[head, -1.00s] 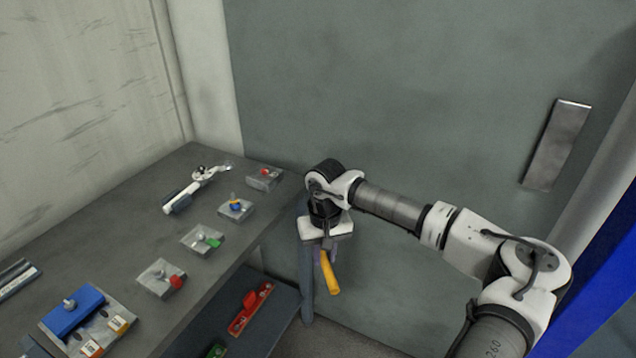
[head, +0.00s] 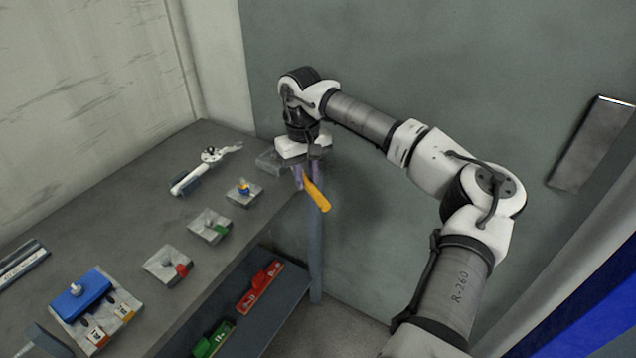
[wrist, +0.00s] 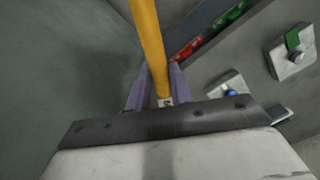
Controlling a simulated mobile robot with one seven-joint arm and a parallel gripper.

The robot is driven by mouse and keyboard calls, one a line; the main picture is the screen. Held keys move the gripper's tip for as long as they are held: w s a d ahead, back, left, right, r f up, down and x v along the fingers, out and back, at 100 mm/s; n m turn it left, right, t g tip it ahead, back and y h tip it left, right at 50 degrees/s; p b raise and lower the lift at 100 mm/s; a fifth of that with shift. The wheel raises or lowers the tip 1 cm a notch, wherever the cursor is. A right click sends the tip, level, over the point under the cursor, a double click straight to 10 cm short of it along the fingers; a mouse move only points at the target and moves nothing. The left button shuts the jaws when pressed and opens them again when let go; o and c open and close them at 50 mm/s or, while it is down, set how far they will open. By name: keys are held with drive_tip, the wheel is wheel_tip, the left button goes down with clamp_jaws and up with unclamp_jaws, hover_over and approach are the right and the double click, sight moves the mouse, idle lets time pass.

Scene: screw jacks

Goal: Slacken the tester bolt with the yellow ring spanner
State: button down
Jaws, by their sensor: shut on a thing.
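The yellow ring spanner (head: 316,194) is held in my gripper (head: 304,176) and hangs down to the right, past the bench's far right corner. In the wrist view, the yellow shaft (wrist: 149,45) runs between the purple fingers of my gripper (wrist: 154,92). The gripper is shut on it. The spanner's ring end cannot be made out. A blue block (head: 83,297) on a grey plate with orange labels stands at the bench's near left. A grey bolt (head: 75,289) sits on top of it; it looks like the tester bolt. My gripper is far from it.
Small plates with a red (head: 168,264), a green (head: 209,226) and a blue-yellow (head: 243,191) fitting line the bench (head: 130,222). Red (head: 259,286) and green (head: 213,340) items lie on the lower shelf. A wall stands behind.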

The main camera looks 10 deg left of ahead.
drive_tip(key=shift+w+a+f, duration=0.1)
drive_tip(key=shift+w+a, duration=1)
drive_tip(key=shift+w, duration=0.15)
drive_tip(key=s+a+m, duration=0.1)
drive_tip(key=a+m, duration=0.1)
drive_tip(key=s+a+m, duration=0.1)
drive_tip(key=a+m, duration=0.1)
drive_tip(key=a, duration=0.1)
drive_tip(key=s+a+m, duration=0.1)
drive_tip(key=a+m, duration=0.1)
drive_tip(key=a, duration=0.1)
drive_tip(key=shift+s+m+y, duration=0.3)
drive_tip(key=shift+s, duration=0.1)
drive_tip(key=shift+w+a+m+p, duration=0.5)
drive_tip(key=shift+a+m, duration=0.9)
drive_tip(key=shift+a, duration=0.4)
drive_tip(key=shift+w+a+m+p, duration=0.5)
drive_tip(key=shift+a+m, duration=0.9)
drive_tip(key=shift+a, duration=0.4)
drive_tip(key=shift+w+a+m+p, duration=0.45)
drive_tip(key=shift+a+m, duration=0.95)
drive_tip(key=shift+a, duration=0.4)
drive_tip(key=shift+s+a+p, duration=0.1)
drive_tip(key=shift+s+p, duration=0.1)
drive_tip(key=shift+p, duration=0.1)
drive_tip(key=shift+f+b, duration=0.35)
drive_tip(key=shift+f, duration=0.55)
